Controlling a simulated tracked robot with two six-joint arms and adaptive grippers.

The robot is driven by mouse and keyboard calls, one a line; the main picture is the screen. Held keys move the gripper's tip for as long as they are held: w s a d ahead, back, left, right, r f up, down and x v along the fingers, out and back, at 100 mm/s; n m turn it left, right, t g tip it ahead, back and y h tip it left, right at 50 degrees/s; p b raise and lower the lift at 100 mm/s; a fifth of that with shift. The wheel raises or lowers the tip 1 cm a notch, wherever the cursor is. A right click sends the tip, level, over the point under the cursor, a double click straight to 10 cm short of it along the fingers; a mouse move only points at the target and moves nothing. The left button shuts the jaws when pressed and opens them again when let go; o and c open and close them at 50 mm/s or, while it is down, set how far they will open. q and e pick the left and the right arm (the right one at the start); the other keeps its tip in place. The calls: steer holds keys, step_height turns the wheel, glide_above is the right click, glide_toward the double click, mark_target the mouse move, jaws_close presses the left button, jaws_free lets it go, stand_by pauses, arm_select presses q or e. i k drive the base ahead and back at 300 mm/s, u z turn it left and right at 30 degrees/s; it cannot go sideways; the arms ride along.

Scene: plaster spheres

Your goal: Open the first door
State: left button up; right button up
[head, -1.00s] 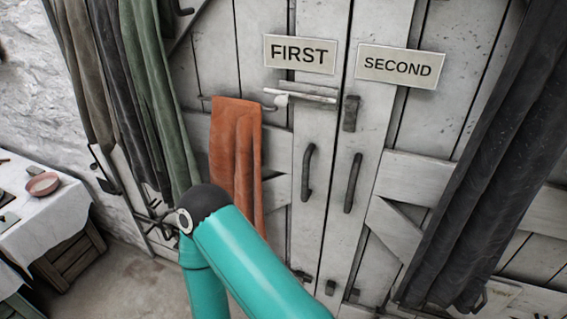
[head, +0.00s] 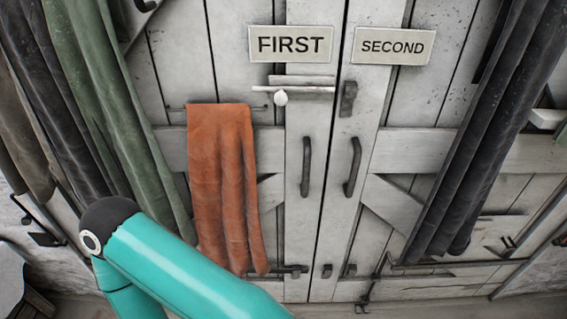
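The first door (head: 268,80) is the left leaf of a whitewashed plank double door and carries a FIRST sign (head: 290,44). It stands shut against the second door (head: 360,120), which carries a SECOND sign (head: 392,46). The first door has a dark vertical handle (head: 306,166) near the middle seam. A pale sliding bolt (head: 305,90) with a knob (head: 280,98) sits below the FIRST sign. A dark keeper (head: 348,98) is on the second door beside the bolt's end; I cannot tell whether the bolt enters it. Neither gripper shows.
An orange cloth (head: 222,180) hangs over the first door's left part. Green curtains (head: 110,110) hang at left, dark ones (head: 480,140) at right. A low bolt (head: 290,269) sits near the first door's bottom. The second door has its own handle (head: 353,167).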

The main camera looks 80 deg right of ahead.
mark_target(158, 109)
steer(key=z, duration=4.5)
steer(key=k, duration=0.1)
steer(key=u, duration=2.8)
steer(key=i, duration=0.4)
steer(key=u, duration=0.15)
steer(key=k, duration=0.4)
steer(key=z, duration=0.2)
